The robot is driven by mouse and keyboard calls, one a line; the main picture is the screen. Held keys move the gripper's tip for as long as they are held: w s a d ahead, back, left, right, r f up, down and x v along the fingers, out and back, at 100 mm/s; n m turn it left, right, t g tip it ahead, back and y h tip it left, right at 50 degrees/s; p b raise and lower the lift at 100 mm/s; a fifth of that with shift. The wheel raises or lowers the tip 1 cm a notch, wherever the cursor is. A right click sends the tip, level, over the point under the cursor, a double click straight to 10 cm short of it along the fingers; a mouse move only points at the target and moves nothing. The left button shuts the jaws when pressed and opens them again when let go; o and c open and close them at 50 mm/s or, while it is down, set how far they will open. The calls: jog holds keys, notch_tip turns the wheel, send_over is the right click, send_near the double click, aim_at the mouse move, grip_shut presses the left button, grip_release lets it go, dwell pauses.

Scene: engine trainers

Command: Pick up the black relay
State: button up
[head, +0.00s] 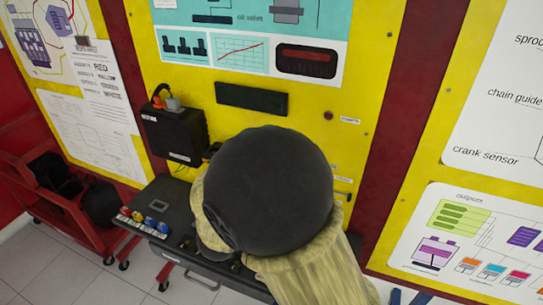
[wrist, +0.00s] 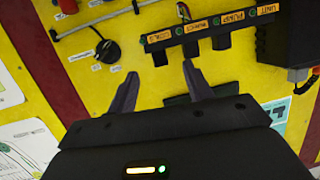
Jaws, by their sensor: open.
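In the wrist view several small black blocks sit in a row along a dark rail (wrist: 212,30) with orange labels and green dots. One black block (wrist: 221,42) is by the PUMP label, and another (wrist: 190,50) stands beside it. I cannot tell for sure which block is the black relay. My gripper (wrist: 160,72) is open and empty, its two fingers apart and pointing toward the rail, short of the blocks in the picture. In the head view my own arm hides the gripper and the rail.
A black box (head: 174,134) with an orange plug is on the yellow panel (head: 222,60). A dark slab (head: 252,98) is above my arm. A dark bench (head: 150,190) with coloured parts stands below. A red cart (head: 45,200) is at left. A black round part (wrist: 107,50) lies left of the rail.

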jog(key=shift+s+a+r+m+t+h, duration=0.25)
jog(key=shift+s+a+r+h, duration=0.1)
jog(key=shift+s+r+h, duration=0.2)
jog(key=shift+s+a+r+m+t+h, duration=0.15)
jog(key=shift+s+a+r+t+h, duration=0.15)
jog(key=shift+s+r+h, duration=0.25)
jog(key=p+x, duration=0.4)
jog(key=x, duration=0.8)
jog(key=shift+f, duration=0.2)
jog(key=shift+w, duration=0.1)
jog(key=shift+f+p+x, duration=0.2)
jog(key=shift+p+x, duration=0.6)
jog(key=shift+x, duration=0.5)
jog(key=shift+f+p+x, duration=0.15)
jog(key=shift+p+x, duration=0.6)
jog(key=shift+x, duration=0.5)
jog(key=shift+a, duration=0.15)
